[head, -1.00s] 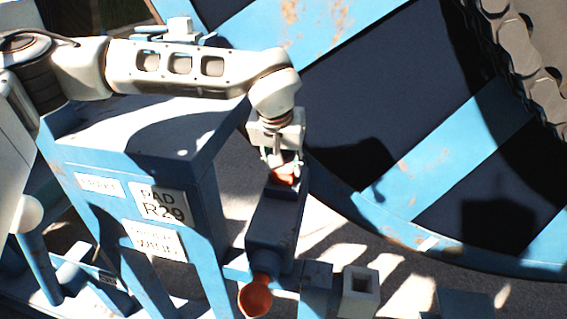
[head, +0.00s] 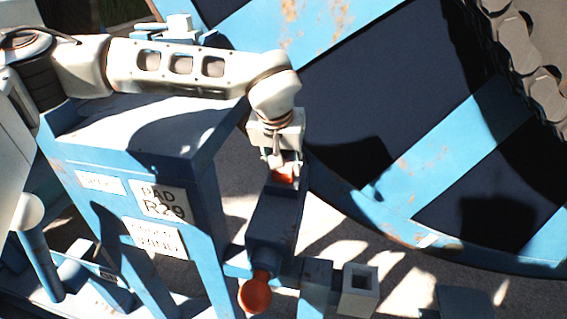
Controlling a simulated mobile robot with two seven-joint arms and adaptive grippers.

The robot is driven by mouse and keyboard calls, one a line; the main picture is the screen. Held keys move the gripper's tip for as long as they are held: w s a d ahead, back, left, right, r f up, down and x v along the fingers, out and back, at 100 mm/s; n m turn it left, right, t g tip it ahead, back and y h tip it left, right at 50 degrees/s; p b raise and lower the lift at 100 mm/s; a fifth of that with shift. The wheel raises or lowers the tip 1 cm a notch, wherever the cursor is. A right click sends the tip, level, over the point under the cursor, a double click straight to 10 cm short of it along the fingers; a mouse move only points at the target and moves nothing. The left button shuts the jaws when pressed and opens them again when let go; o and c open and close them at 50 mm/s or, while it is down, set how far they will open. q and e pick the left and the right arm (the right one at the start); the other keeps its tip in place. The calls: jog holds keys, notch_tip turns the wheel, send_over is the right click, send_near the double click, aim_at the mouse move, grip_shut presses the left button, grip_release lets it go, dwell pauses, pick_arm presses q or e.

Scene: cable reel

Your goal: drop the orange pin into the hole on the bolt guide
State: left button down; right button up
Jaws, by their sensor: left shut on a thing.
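The orange pin (head: 286,173) is between the fingers of my left gripper (head: 280,163), which is shut on it. Only a small part of the pin shows. Pin and gripper are at the top far end of the blue-grey block of the bolt guide (head: 273,222). The hole is hidden, so I cannot tell whether the pin's tip is inside it. An orange rod with a round knob (head: 256,294) sticks out of the block's near end. My right gripper is not in view.
A blue stand with white labels (head: 163,203) is left of the guide. The large blue reel (head: 430,165) rises behind and to the right. A small grey square socket (head: 359,287) stands right of the guide. Patchy sunlight and shadow cover the floor.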

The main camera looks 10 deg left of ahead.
pick_arm(q)
jog(key=c, duration=1.3)
grip_release()
jog(key=v, duration=1.2)
jog(key=shift+s, duration=0.1)
